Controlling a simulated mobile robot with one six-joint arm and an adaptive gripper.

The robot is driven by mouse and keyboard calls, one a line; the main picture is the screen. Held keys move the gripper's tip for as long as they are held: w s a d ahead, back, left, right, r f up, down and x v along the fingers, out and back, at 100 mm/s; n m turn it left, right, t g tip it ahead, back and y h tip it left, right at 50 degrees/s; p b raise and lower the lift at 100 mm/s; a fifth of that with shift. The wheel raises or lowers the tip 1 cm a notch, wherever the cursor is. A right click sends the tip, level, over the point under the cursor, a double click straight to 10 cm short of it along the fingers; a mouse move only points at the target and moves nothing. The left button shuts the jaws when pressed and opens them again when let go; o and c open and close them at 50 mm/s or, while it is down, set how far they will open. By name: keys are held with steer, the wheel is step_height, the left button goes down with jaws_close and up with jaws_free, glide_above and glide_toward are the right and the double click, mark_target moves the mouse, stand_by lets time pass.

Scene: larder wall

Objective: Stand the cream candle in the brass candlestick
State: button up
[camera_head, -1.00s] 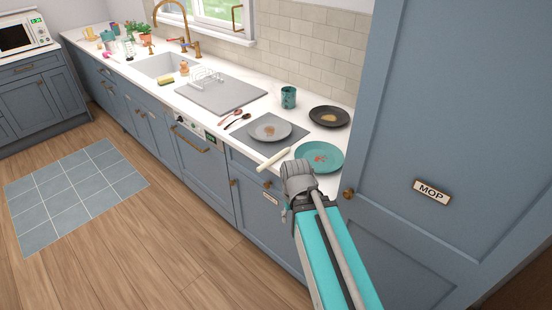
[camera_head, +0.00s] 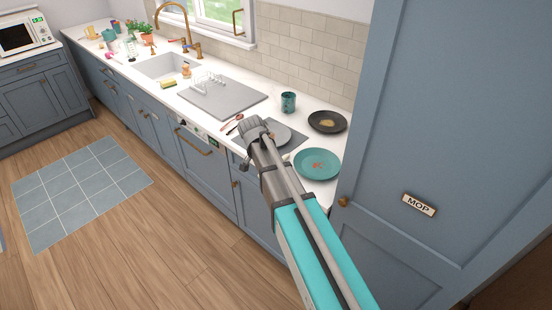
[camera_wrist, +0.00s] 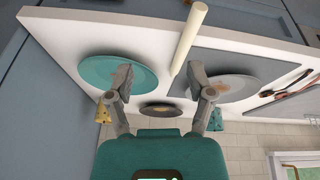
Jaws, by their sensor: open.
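The cream candle (camera_wrist: 188,40) lies on its side on the white counter in the wrist view, between a teal plate and a grey mat. One end reaches the counter's front edge. In the head view my arm hides most of it. My gripper (camera_head: 255,128) is over the counter's front part, in front of the grey plate. In the wrist view its two fingers (camera_wrist: 160,78) are spread apart with nothing held, and the candle's far end shows between them, apart from both. I cannot make out the brass candlestick for certain in either view.
A teal plate (camera_head: 315,164), a dark plate (camera_head: 328,121) and a teal mug (camera_head: 288,102) stand on the counter near my gripper. A grey plate (camera_head: 284,136) sits on a dark mat. A grey board with a rack (camera_head: 222,97) lies farther left. A tall blue cupboard door (camera_head: 450,130) bounds the right.

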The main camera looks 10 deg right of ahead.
steer(key=w+r, duration=0.1)
steer(key=w+a+m, duration=0.1)
steer(key=w, duration=0.1)
steer(key=w+r+m+p, duration=0.1)
steer(key=shift+w+a+r+t+h, duration=0.3)
steer(key=shift+w+a+t+h, duration=0.1)
steer(key=shift+f, duration=0.1)
steer(key=b+x, duration=0.7)
steer(key=shift+f, duration=0.35)
steer(key=shift+w+d+f+b, duration=0.1)
steer(key=shift+d+f+b, duration=0.1)
steer(key=shift+f+b, duration=0.2)
steer(key=shift+b+x, duration=2.3)
steer(key=shift+x, duration=0.25)
steer(key=shift+w+d+r, duration=0.1)
steer(key=shift+d+r, duration=0.05)
steer(key=shift+d, duration=0.05)
jaws_close()
